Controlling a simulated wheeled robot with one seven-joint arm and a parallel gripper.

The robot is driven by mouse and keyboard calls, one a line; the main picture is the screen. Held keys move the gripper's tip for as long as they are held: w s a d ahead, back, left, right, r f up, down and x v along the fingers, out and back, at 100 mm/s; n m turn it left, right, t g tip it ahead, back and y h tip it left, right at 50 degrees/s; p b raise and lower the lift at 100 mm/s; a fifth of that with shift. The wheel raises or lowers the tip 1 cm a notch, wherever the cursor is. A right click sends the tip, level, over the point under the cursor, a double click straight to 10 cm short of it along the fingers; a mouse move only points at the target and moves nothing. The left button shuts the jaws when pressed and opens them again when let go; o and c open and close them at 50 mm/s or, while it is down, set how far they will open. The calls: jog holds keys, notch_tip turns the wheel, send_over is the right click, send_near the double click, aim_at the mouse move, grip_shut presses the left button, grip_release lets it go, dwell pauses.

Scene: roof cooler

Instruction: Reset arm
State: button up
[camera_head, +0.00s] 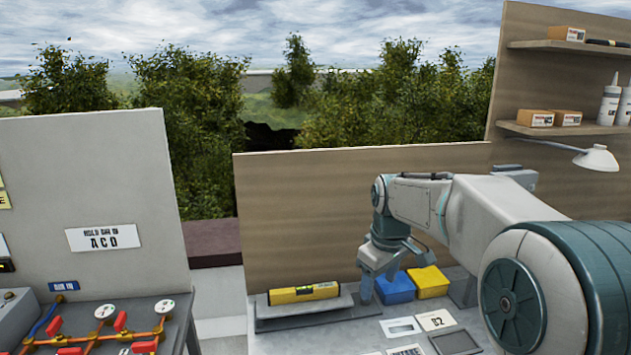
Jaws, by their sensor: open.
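My arm reaches in from the right over a grey workbench (312,338). My gripper (378,290) points down above the back of the bench, at the left end of the arm. Its fingers are apart and nothing shows between them. A blue box (397,290) stands just right of the fingers, partly hidden behind the gripper. A yellow box (429,281) stands to the right of the blue one. I cannot tell whether the gripper touches the blue box.
A yellow spirit level (304,293) lies in a grey holder left of my gripper. A wooden panel (310,215) rises behind the bench. Shelves (565,129) and a white lamp (597,158) are at right. Red-handled valves on copper pipes (120,321) stand at left, beyond a gap.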

jog(key=s+d+f+m, duration=0.1)
jog(key=s+m, duration=0.3)
jog(key=s, duration=0.8)
jog(key=s+f+m+t, duration=0.1)
jog(key=s+f+m, duration=0.2)
jog(key=s, duration=0.9)
jog(key=shift+d+f+m, duration=0.4)
